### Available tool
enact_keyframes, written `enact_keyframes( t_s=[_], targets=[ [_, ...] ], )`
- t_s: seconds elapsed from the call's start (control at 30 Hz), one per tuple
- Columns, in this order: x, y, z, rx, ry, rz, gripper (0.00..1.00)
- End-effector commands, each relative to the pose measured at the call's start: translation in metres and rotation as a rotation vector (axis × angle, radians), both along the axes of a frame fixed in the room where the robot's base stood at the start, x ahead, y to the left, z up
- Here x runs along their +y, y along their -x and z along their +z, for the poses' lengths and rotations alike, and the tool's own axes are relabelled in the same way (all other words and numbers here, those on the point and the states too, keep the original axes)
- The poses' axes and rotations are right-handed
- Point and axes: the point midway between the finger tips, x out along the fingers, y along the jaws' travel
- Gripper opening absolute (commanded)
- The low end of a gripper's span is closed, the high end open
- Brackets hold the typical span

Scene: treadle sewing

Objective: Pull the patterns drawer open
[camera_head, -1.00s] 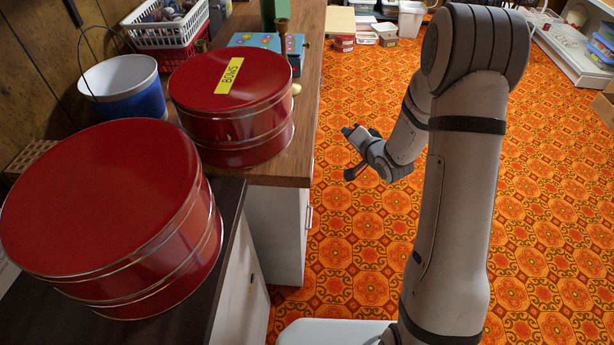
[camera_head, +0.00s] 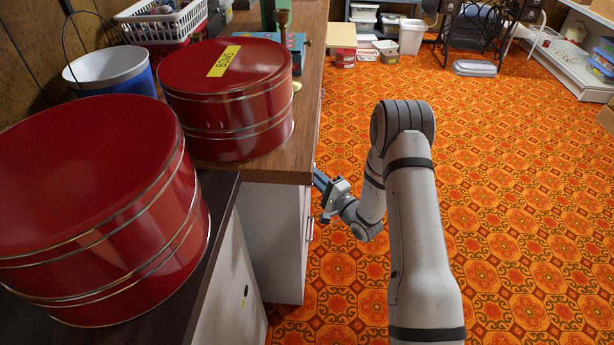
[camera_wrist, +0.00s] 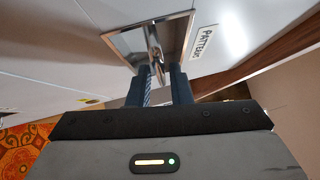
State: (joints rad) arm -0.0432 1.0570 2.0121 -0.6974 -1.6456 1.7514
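The patterns drawer's white front (camera_wrist: 238,30) fills the upper part of the wrist view, with a "PATTERNS" label (camera_wrist: 203,48) on it. Its metal pull (camera_wrist: 155,50) has a shiny plate and a bar standing out from it. My gripper (camera_wrist: 162,75) has its two dark fingers a little apart, with the end of the bar showing between their tips. I cannot tell whether they touch it. In the head view my gripper (camera_head: 318,176) is at the white cabinet's front, just below the wooden top, and the drawer front is seen edge-on.
A red "BOWS" tin (camera_head: 228,100) stands on the wooden counter (camera_head: 312,90), with a larger red tin (camera_head: 90,190) nearer. A blue-and-white bucket (camera_head: 112,72) and a white basket (camera_head: 160,25) stand behind. The orange patterned floor (camera_head: 520,200) to the right is clear.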

Motion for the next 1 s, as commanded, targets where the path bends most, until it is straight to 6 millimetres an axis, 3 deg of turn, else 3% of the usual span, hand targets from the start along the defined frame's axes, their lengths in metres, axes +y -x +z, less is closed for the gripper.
enact_keyframes(
  t_s=[0.2,0.47,0.7,1.0],
  targets=[
    [0.012,-0.013,0.002,-0.001,-0.001,0.000,0.18],
    [0.013,-0.014,0.003,0.000,0.000,-0.001,0.18],
    [0.012,-0.014,0.003,0.000,0.000,-0.002,0.00],
    [0.012,-0.015,0.003,0.001,0.001,-0.003,0.00]
  ],
)
